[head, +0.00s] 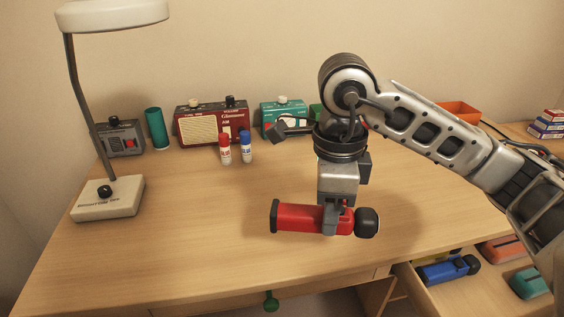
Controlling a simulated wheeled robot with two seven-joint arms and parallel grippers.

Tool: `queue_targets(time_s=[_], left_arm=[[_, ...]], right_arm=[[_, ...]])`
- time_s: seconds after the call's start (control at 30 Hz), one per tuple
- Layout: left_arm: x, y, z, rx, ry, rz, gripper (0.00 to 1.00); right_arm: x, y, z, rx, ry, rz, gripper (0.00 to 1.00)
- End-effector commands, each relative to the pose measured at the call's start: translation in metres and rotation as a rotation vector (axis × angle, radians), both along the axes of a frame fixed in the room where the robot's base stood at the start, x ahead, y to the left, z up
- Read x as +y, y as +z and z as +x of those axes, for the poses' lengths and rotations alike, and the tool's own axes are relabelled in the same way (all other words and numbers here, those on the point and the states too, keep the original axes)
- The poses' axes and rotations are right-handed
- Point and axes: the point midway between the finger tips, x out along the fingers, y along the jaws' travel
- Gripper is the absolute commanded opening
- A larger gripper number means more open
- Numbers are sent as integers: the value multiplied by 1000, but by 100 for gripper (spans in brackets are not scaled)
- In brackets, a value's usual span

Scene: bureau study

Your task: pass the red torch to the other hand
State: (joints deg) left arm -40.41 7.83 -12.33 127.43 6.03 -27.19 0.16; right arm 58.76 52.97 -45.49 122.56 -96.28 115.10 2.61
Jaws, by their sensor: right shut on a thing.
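The red torch (299,218) has a red body, a black end cap at the left and a black head at the right. My right gripper (338,219) points down and is shut on the torch near its head end. The torch lies level in the grip over the middle front of the desk, with a shadow around it. How far it is above the desk top is hard to tell. My left gripper is not in the head view.
A lamp (108,198) stands at the left. An open drawer at the lower right holds a blue torch (447,269). The desk's left middle is clear.

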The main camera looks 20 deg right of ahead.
Motion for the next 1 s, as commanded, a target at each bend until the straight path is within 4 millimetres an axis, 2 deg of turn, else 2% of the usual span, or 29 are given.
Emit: queue_targets(time_s=[0.2,0.37,0.8,1.0], left_arm=[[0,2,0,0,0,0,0],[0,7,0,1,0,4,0],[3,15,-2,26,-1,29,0],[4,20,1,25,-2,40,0]], right_arm=[[2,2,-2,0,29,0,10],[6,2,2,2,231,2,10],[30,-10,19,-1,1348,10,10],[38,-17,25,-3,1802,5,10]])
